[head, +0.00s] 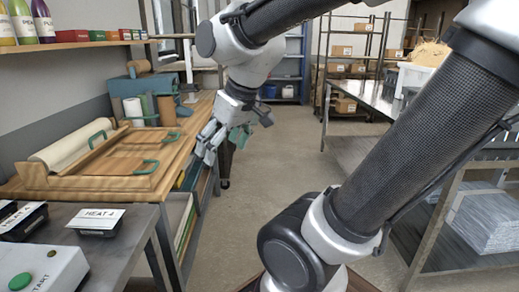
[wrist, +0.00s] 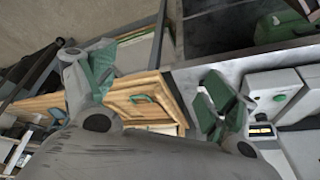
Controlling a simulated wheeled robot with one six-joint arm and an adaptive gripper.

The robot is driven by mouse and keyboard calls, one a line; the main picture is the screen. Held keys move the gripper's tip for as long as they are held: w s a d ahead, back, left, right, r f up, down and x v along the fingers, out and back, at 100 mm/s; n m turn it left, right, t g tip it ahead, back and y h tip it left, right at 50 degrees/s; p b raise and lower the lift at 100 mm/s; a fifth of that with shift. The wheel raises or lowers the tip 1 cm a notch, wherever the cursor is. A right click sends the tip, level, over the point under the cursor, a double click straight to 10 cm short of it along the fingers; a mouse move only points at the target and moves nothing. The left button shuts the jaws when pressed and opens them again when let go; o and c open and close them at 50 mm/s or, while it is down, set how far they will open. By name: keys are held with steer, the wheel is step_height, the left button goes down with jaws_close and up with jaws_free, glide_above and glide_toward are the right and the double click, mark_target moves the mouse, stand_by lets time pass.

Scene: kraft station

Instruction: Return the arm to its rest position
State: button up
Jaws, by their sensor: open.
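My arm reaches across the head view from the lower right, up over the top and down to the middle. My gripper (head: 222,145) hangs over the aisle beside the right edge of the wooden workbench (head: 186,143). It is open and I see nothing between its fingers. In the wrist view my gripper (wrist: 155,105) shows two green-padded fingertips spread wide apart. Behind them are a wooden tray with a green handle (wrist: 140,99) and a grey machine (wrist: 275,95).
On the bench lie a roll of paper (head: 72,146) and a tray with green handles (head: 120,163). A rack (head: 480,215) stands at right. The floor aisle (head: 285,150) is clear.

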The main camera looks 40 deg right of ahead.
steer(key=s+d+m+h, duration=0.1)
steer(key=s+d+m, duration=0.2)
steer(key=s+d, duration=0.2)
steer(key=shift+s+d, duration=0.35)
steer(key=shift+s, duration=0.75)
steer(key=shift+r, duration=0.1)
